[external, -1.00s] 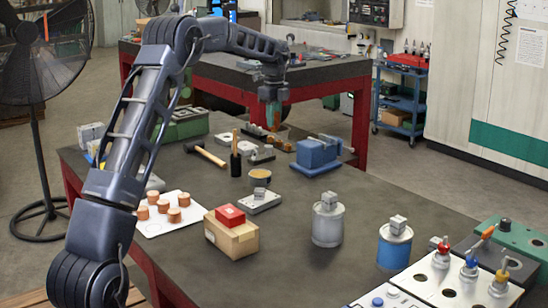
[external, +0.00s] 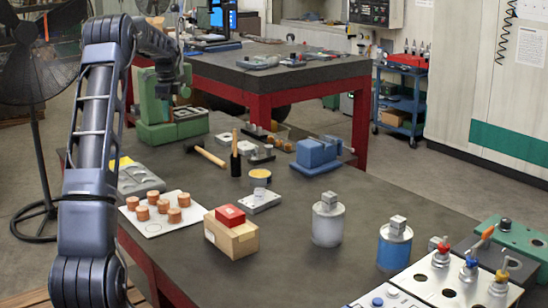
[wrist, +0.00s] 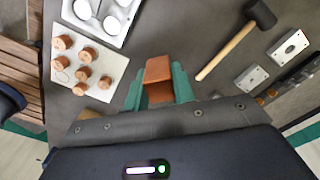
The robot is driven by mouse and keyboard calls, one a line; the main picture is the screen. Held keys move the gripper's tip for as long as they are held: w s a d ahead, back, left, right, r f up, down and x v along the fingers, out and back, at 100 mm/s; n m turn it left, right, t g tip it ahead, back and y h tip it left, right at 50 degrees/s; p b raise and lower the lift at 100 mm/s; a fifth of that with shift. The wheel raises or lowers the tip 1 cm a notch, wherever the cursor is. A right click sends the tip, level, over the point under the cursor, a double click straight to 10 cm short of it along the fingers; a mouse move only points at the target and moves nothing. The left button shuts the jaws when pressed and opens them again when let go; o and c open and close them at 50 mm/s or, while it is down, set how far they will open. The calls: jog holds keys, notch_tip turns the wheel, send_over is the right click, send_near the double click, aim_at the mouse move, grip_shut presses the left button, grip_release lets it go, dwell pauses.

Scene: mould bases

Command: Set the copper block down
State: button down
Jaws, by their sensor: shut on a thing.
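The copper block (wrist: 158,70) is held between the teal fingers of my gripper (wrist: 159,92) in the wrist view. The gripper is shut on it, above the dark tabletop. I cannot tell the block's exact height. In the external view my arm reaches back on the left, and the fingers and block cannot be made out against the green machine. In the wrist view, a white board (wrist: 106,62) with several copper cylinders lies left of the gripper, apart from the block. The board also shows in the external view (external: 155,230).
A mallet (wrist: 226,53) lies right of the gripper in the wrist view. The green machine (external: 155,112) stands at the table's far left. A cardboard box (external: 232,238) is right of the board.

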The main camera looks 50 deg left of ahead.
jog(key=shift+s+a+f, duration=0.2)
jog(key=shift+s+f, duration=0.05)
notch_tip(320, 180, down, 20)
jog(key=shift+r, duration=0.25)
dwell(0.4)
jog(key=c, duration=1.2)
grip_release()
jog(key=shift+f, duration=0.15)
jog(key=shift+o, duration=0.2)
notch_tip(320, 180, up, 12)
jog(key=shift+r, duration=0.2)
